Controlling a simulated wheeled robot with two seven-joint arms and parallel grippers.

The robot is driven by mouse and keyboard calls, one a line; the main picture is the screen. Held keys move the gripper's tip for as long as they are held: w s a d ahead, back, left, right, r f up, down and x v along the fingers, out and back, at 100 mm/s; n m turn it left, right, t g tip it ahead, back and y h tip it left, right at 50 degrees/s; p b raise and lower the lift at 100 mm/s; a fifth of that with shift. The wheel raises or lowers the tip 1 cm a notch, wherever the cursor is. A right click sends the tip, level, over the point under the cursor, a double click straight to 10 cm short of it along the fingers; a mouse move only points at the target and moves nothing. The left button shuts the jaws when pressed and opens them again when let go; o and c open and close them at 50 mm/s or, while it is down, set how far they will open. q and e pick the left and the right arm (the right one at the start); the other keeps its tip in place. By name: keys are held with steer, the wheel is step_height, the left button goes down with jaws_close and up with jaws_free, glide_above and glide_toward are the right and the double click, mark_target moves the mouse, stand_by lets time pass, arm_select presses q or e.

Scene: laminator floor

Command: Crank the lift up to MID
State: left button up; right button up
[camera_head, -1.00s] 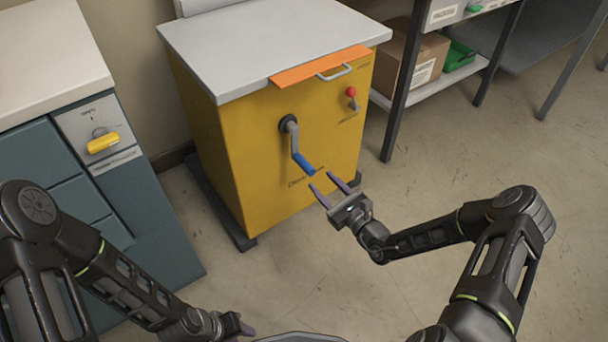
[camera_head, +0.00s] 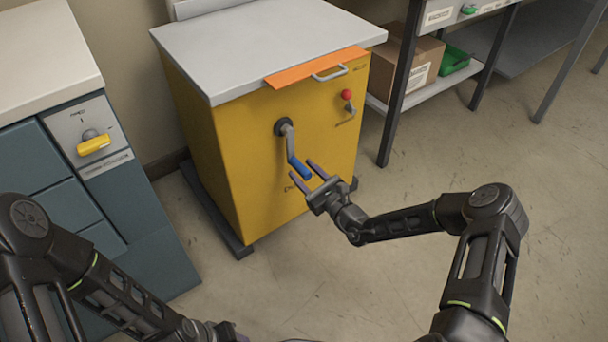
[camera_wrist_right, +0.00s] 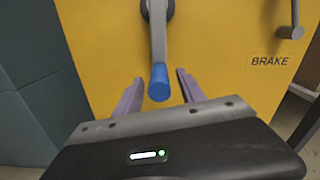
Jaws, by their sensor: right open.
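The yellow lift cabinet (camera_head: 232,150) has a grey crank arm (camera_head: 289,141) on its front, hanging down to a blue handle (camera_head: 300,167). My right gripper (camera_head: 307,172) is open, its two fingers pointing at the cabinet around the blue handle's end. In the right wrist view the blue handle (camera_wrist_right: 159,82) appears between the open fingers (camera_wrist_right: 158,92), and I see no contact with it. My left gripper (camera_head: 232,333) is at the bottom edge, mostly cut off, so its jaws cannot be read.
A red-knobbed brake lever (camera_head: 347,95) sits right of the crank, with a BRAKE label in the wrist view. An orange strip (camera_head: 317,66) with a grey pull edges the grey top. A teal cabinet with a yellow knob (camera_head: 94,145) stands left. Open floor lies right.

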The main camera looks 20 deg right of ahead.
steer(key=shift+c, duration=0.6)
jaws_close()
stand_by(0.9)
